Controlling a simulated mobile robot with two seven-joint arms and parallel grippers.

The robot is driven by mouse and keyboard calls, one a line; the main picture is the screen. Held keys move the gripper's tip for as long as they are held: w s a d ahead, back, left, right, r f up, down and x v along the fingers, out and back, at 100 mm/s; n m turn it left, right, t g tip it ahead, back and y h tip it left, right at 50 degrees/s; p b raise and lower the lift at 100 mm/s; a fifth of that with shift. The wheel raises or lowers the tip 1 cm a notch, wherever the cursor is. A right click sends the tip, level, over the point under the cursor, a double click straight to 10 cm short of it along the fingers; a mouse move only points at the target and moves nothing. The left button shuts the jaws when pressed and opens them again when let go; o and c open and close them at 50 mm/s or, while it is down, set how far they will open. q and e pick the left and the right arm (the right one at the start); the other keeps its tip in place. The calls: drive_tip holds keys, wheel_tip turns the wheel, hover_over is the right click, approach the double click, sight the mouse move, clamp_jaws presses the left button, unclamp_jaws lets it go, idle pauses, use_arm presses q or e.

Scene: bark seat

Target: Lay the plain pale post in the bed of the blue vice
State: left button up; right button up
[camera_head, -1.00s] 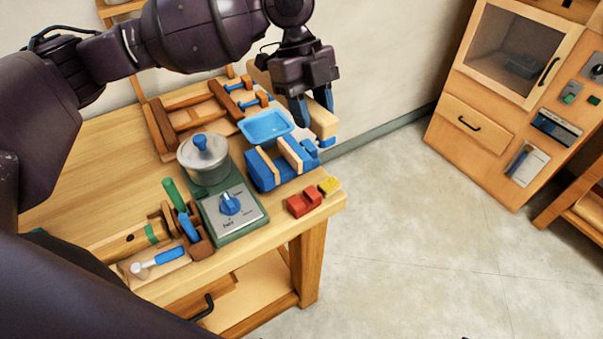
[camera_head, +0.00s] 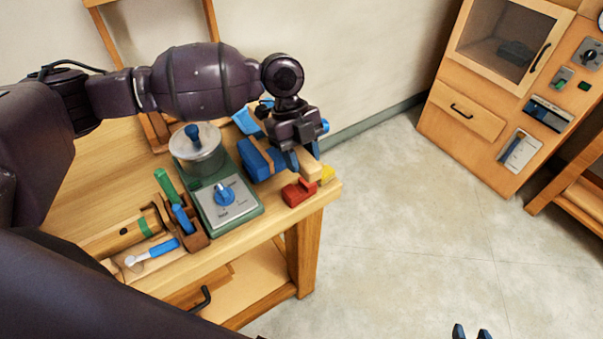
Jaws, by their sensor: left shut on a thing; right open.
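The blue vice (camera_head: 256,160) stands on the bench near its right end, and its right part is hidden behind my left gripper. My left gripper (camera_head: 303,162) points down over the right side of the vice and is shut on the plain pale post (camera_head: 313,172). Only the near end of the post shows below the fingers; whether it touches the vice bed cannot be told. My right gripper (camera_head: 471,332) shows only as two blue fingertips, apart and empty, at the bottom edge over the floor.
Red (camera_head: 298,193) and yellow (camera_head: 327,174) blocks lie close in front of the post at the bench edge. A blue tray (camera_head: 246,121) is partly hidden behind the arm.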

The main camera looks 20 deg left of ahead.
use_arm(q)
wheel_tip(320, 180, down, 6)
drive_tip(key=shift+r, duration=0.15)
use_arm(e)
drive_tip(key=shift+s+d+f, duration=0.15)
drive_tip(key=shift+s+f, duration=0.35)
drive_tip(key=shift+s, duration=0.05)
use_arm(q)
drive_tip(key=shift+f+b, duration=0.4)
drive_tip(key=shift+f, duration=0.2)
use_arm(e)
drive_tip(key=shift+w, duration=0.45)
